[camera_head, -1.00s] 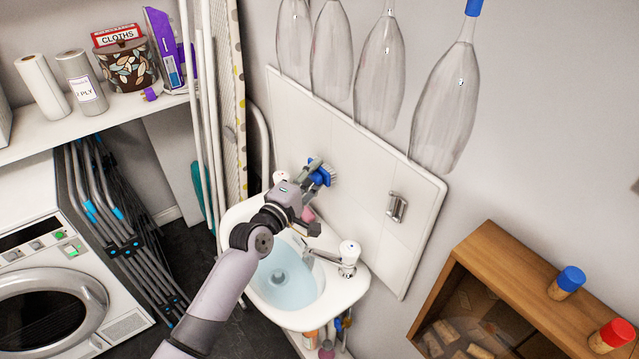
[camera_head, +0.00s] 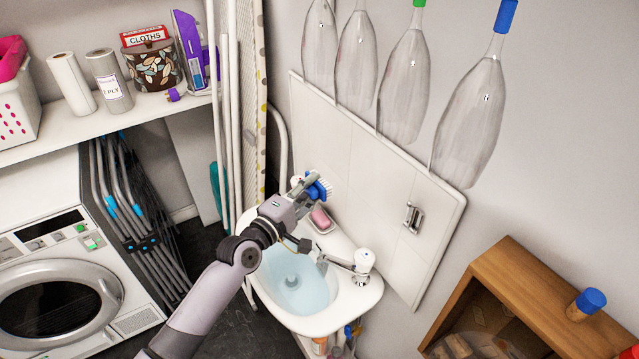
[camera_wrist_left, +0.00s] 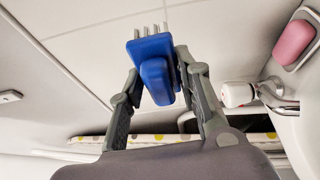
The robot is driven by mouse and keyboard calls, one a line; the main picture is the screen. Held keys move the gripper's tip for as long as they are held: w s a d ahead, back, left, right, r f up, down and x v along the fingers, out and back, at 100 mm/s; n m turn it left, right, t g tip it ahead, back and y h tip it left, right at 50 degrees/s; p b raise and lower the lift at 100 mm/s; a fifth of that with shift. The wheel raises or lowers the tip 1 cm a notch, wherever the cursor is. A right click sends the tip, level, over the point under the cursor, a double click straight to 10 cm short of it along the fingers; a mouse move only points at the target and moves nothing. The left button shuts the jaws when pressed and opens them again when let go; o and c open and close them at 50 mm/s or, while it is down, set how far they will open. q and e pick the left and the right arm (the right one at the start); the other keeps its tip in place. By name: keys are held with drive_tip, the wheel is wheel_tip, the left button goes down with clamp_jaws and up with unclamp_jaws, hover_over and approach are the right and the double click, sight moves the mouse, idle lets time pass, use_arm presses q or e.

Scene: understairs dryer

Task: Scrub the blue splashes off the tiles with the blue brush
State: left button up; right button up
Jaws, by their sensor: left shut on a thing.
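The blue brush (camera_head: 319,188) is held by my left gripper (camera_head: 309,187), which is shut on it. Its pale bristles face the white tiles (camera_head: 365,165) behind the basin, close to their left part. I cannot tell whether the bristles touch. In the left wrist view the blue brush (camera_wrist_left: 155,68) sits between the two grey fingers of the left gripper (camera_wrist_left: 159,84), with bristles toward the tiles (camera_wrist_left: 95,50). I make out no blue splashes on the visible tiles; the brush and gripper hide a part. My right gripper is out of view.
Below the tiles is the basin (camera_head: 345,308), with a white tap (camera_head: 364,261) and pink soap (camera_head: 320,217). A metal fitting (camera_head: 412,217) sits on the tiles' right part. Hanging bottles (camera_head: 470,125) are above, a wooden box (camera_head: 530,290) right, and an ironing board (camera_head: 250,100) left.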

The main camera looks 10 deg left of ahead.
use_arm(q)
drive_tip(key=shift+s+a, duration=0.2)
drive_tip(key=shift+s+a, duration=1.05)
